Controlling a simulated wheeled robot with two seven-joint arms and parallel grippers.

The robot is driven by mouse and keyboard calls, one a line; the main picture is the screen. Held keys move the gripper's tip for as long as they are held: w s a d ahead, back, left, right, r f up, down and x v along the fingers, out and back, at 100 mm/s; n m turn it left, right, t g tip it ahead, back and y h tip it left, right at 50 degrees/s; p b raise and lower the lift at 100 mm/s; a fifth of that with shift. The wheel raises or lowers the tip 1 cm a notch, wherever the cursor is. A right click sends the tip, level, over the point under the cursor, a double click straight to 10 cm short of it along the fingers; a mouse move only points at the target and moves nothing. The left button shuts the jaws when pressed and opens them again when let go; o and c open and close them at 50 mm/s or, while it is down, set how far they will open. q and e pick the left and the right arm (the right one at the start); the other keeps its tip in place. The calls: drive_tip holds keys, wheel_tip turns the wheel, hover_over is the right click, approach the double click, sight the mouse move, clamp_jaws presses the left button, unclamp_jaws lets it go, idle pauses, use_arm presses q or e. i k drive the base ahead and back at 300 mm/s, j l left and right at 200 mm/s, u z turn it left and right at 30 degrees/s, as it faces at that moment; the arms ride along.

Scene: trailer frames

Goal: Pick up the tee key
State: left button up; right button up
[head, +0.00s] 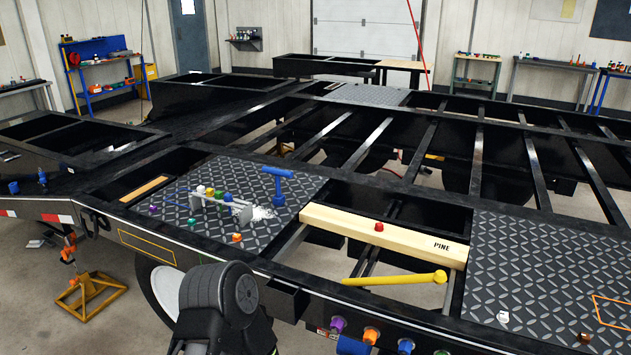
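A blue T-shaped tool (278,187), which looks like the tee key, stands upright on a diamond-plate deck panel (262,180). Its crossbar is at the top and its shaft points down to a thicker blue foot. It is to the right of a small grey rack (241,211). Black rounded links of one of my arms show at the bottom, left of centre, well in front of the tool and apart from it. Neither gripper can be seen.
Several coloured-cap pieces (200,190) stand around the rack. A pine board (384,236) spans an open bay to the right, with a yellow rod-like tool (395,279) before it. Black frame rails (440,205) have open gaps between them. An orange jack stand (88,295) is at left.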

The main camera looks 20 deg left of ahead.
sight(279, 199)
drive_tip(key=i+j+z, duration=0.15)
drive_tip(key=j+z, duration=0.3)
drive_tip(key=j, duration=0.2)
drive_tip(key=j+z, duration=0.5)
drive_tip(key=j, duration=0.15)
drive_tip(key=j+z, duration=0.15)
drive_tip(key=j, duration=1.8)
